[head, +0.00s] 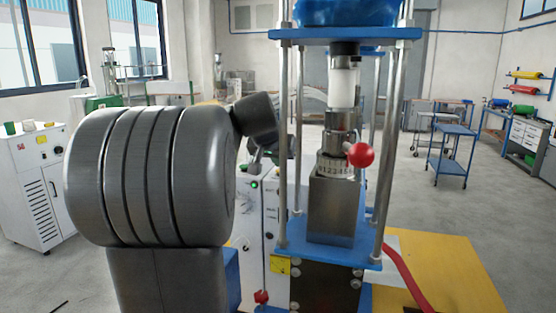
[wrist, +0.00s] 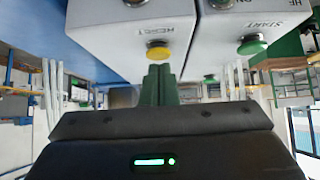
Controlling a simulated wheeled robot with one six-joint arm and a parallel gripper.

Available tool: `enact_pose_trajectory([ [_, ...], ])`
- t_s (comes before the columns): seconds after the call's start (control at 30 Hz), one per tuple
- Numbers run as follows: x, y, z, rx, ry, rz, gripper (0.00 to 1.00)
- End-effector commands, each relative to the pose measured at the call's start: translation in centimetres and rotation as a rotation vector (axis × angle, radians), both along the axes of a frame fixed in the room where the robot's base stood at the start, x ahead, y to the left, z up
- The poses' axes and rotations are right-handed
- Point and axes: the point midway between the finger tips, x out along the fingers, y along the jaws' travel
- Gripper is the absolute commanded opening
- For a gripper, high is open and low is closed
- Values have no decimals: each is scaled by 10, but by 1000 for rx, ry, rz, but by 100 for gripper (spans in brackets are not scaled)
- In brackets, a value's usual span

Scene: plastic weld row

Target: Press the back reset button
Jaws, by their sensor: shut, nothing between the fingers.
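In the wrist view, a yellow button (wrist: 158,51) sits on the end of a pale box (wrist: 120,35), beside an upside-down label that seems to read RESET. My gripper (wrist: 159,70) is shut and empty, its green fingertips together. The tips point at the yellow button and look very close to it; I cannot tell whether they touch. In the head view my arm hides much of that area, and I cannot make out the yellow button there. A pale box with a lit green lamp (head: 254,184) shows behind the press.
A green button (wrist: 252,45) marked START is on the neighbouring box to the right in the wrist view. In the head view, the press with steel columns (head: 383,150) and a red ball knob (head: 359,155) stands close right of my arm. A red hose (head: 405,272) runs beside it.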

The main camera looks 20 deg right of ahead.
Motion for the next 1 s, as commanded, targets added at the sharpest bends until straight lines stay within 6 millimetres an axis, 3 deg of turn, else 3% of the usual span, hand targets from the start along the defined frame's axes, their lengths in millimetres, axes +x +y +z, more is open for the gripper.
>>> enact_pose_trajectory([
  [0.03, -1, 0, 18, -3, -6, 0, 0],
  [0.07, -2, 0, 24, -4, -8, 1, 0],
  [0.5, -51, 38, 84, -9, -17, 4, 0],
  [1.0, -58, 42, 93, -9, -16, 3, 0],
])
